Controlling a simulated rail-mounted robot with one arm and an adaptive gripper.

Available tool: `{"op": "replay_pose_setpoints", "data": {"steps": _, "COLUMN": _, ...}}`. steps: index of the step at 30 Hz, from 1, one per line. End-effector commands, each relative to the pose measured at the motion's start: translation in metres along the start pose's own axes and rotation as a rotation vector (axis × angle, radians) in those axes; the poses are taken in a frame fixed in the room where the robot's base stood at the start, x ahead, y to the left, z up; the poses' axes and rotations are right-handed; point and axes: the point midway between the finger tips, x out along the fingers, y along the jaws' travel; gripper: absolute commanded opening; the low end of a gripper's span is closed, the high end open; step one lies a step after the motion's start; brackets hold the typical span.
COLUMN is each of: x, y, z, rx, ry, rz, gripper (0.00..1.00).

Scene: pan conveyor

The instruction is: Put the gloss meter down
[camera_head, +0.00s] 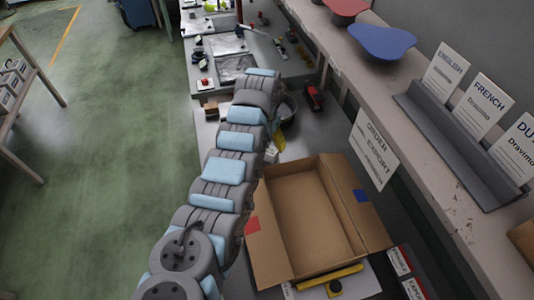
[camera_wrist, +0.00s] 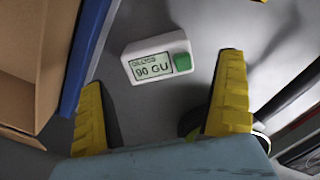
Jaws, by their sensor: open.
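The gloss meter (camera_wrist: 158,60) is a small white box with a display reading "90 GU" and a green button. In the wrist view it lies on a grey surface, display facing the camera. My gripper (camera_wrist: 165,110) has its two yellow fingers wide apart, open and empty. The meter is beyond the fingertips and between them in the picture, apart from both fingers.
An open cardboard box (camera_head: 311,222) stands on the bench; its wall also shows at the left of the wrist view (camera_wrist: 35,60), beside a blue edge. A shelf with language cards (camera_head: 480,106) runs along the right. A dark round object partly shows behind the right finger.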

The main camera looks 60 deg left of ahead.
Motion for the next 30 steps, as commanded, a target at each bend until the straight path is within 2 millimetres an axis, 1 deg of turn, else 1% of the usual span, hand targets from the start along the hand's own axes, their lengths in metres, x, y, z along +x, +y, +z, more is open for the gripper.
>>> {"op": "replay_pose_setpoints", "data": {"steps": 5, "x": 0.005, "y": 0.000, "z": -0.001, "rx": 0.000, "ry": 0.001, "rz": -0.001, "gripper": 1.00}}
{"op": "replay_pose_setpoints", "data": {"steps": 8, "x": 0.012, "y": 0.001, "z": -0.001, "rx": 0.001, "ry": -0.001, "rz": 0.000, "gripper": 1.00}}
{"op": "replay_pose_setpoints", "data": {"steps": 21, "x": 0.050, "y": 0.004, "z": -0.002, "rx": 0.001, "ry": 0.000, "rz": -0.001, "gripper": 1.00}}
{"op": "replay_pose_setpoints", "data": {"steps": 24, "x": 0.053, "y": 0.004, "z": -0.003, "rx": 0.001, "ry": 0.001, "rz": 0.000, "gripper": 1.00}}
{"op": "replay_pose_setpoints", "data": {"steps": 30, "x": 0.053, "y": 0.004, "z": -0.003, "rx": 0.001, "ry": 0.001, "rz": 0.000, "gripper": 1.00}}
